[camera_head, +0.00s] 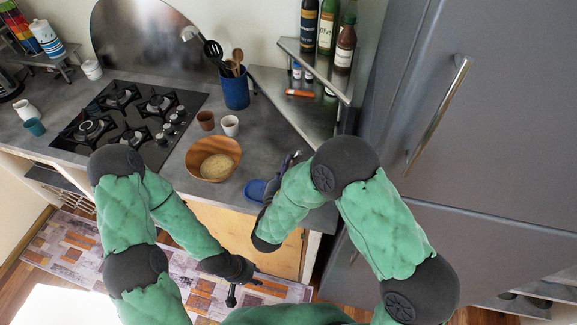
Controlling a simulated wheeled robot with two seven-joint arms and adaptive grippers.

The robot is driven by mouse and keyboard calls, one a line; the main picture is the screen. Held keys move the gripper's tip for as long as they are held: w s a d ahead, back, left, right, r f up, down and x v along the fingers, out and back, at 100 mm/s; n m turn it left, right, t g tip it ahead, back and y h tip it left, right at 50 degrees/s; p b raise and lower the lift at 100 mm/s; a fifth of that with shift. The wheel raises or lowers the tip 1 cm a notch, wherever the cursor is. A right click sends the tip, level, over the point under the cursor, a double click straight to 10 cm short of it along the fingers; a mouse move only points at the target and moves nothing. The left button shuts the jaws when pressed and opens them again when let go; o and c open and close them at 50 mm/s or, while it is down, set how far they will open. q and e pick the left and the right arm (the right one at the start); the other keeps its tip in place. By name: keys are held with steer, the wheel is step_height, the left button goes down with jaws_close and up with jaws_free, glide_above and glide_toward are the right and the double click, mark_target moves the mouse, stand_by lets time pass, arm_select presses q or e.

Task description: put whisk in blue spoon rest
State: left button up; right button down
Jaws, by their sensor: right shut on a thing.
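The blue spoon rest (256,190) lies on the counter near its front edge, right of the wooden bowl. My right gripper (272,190) is just right of the spoon rest, partly hidden behind my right forearm. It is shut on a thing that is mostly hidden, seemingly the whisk. A thin dark piece (291,159) shows beside the arm, but I cannot tell if it is part of the whisk. My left gripper (243,290) is open and empty, low in front of the counter, above the rug.
A wooden bowl (213,159) with pale contents stands left of the spoon rest. Behind it are a brown cup (205,120), a white cup (229,125) and a blue utensil crock (236,92). A metal shelf (325,72) and the fridge (480,120) bound the right side.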

steer(key=c, duration=1)
jaws_free()
steer(key=shift+o, duration=0.2)
steer(key=v, duration=1.2)
steer(key=shift+s, duration=0.1)
